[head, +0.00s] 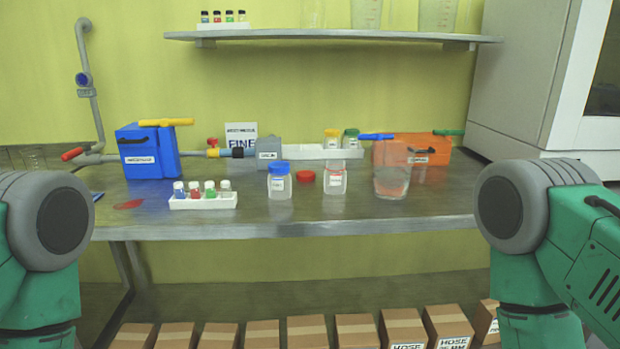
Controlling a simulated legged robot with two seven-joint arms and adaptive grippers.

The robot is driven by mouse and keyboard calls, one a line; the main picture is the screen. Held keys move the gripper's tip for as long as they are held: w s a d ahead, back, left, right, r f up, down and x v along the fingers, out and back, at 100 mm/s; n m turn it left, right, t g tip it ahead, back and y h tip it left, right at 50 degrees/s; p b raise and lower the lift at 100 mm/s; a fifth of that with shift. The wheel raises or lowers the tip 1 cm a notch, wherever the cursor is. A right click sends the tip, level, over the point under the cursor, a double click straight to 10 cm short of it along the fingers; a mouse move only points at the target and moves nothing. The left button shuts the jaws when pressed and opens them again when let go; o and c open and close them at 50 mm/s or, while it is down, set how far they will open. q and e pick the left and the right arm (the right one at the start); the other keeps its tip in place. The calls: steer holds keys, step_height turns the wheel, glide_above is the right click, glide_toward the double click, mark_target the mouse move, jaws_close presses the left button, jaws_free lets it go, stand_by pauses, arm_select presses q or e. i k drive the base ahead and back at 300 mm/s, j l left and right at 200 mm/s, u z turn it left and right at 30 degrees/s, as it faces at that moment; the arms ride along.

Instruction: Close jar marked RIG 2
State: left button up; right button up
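A clear open jar (335,182) with a small label stands upright on the metal bench, right of centre. A red lid (305,176) lies on the bench just left of it, apart from the jar. A similar jar with a blue lid on (280,184) stands left of the red lid. The jar labels are too small to read, so I cannot tell which says RIG 2. Green and grey links of my arms show at the left and right edges. Neither gripper is in view.
A beaker (391,181) stands right of the open jar. A white vial rack (203,202) sits at the front left. Behind are a white tray (300,153), yellow-lidded (332,141) and green-lidded (350,141) jars, blue (150,158) and orange (400,150) boxes. The bench front is mostly clear.

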mark_target(335, 174)
steer(key=i+u, duration=0.25)
steer(key=i, duration=0.35)
steer(key=i+l+u, duration=0.25)
steer(key=i, duration=0.3)
